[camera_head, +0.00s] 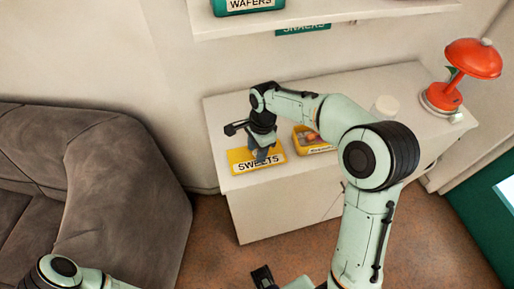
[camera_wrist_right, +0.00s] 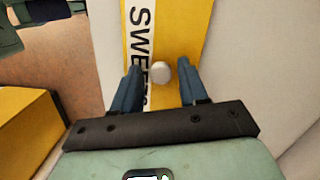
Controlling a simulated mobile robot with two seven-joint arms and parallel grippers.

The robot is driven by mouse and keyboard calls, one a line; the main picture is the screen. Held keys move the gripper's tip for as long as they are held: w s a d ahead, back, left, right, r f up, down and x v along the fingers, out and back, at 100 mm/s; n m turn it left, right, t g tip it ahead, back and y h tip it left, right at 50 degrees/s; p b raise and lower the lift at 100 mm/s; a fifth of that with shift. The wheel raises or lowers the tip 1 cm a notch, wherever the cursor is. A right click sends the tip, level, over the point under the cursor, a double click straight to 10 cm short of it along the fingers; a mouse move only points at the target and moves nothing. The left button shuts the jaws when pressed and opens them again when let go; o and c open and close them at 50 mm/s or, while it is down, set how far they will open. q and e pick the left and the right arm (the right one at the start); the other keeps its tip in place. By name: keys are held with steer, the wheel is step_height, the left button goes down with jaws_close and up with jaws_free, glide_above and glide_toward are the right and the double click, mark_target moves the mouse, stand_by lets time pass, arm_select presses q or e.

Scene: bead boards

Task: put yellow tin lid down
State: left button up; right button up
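The yellow tin lid (camera_head: 238,157) with its white SWEETS label lies at the front left of the cream cabinet top. It also shows in the right wrist view (camera_wrist_right: 194,25), with a pale round knob (camera_wrist_right: 161,72) on it. My right gripper (camera_head: 262,152) is over the lid, pointing down. In the wrist view its two blue fingers (camera_wrist_right: 160,85) stand open on either side of the knob, with a small gap at each side. A dark piece at the bottom of the head view, perhaps my left gripper (camera_head: 263,277), shows too little to tell its state.
A yellow tin (camera_head: 318,149) with things in it stands right of the lid on the cabinet (camera_head: 285,200). A white round object (camera_head: 385,105) and a red lamp-like object (camera_head: 472,60) are farther right. A shelf (camera_head: 330,15) hangs above; a grey sofa (camera_head: 100,190) is left.

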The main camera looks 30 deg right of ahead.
arm_select(q)
steer(key=shift+r, duration=0.1)
arm_select(e)
steer(key=shift+r, duration=0.15)
arm_select(q)
steer(key=shift+w+r+p, duration=0.25)
steer(key=shift+r+p, duration=0.25)
steer(key=shift+r, duration=0.05)
steer(key=shift+w+r+p, duration=0.25)
steer(key=shift+r+p, duration=0.25)
steer(key=shift+r, duration=0.05)
arm_select(e)
step_height(320, 180, up, 12)
steer(key=d, duration=0.1)
steer(key=shift+d, duration=0.25)
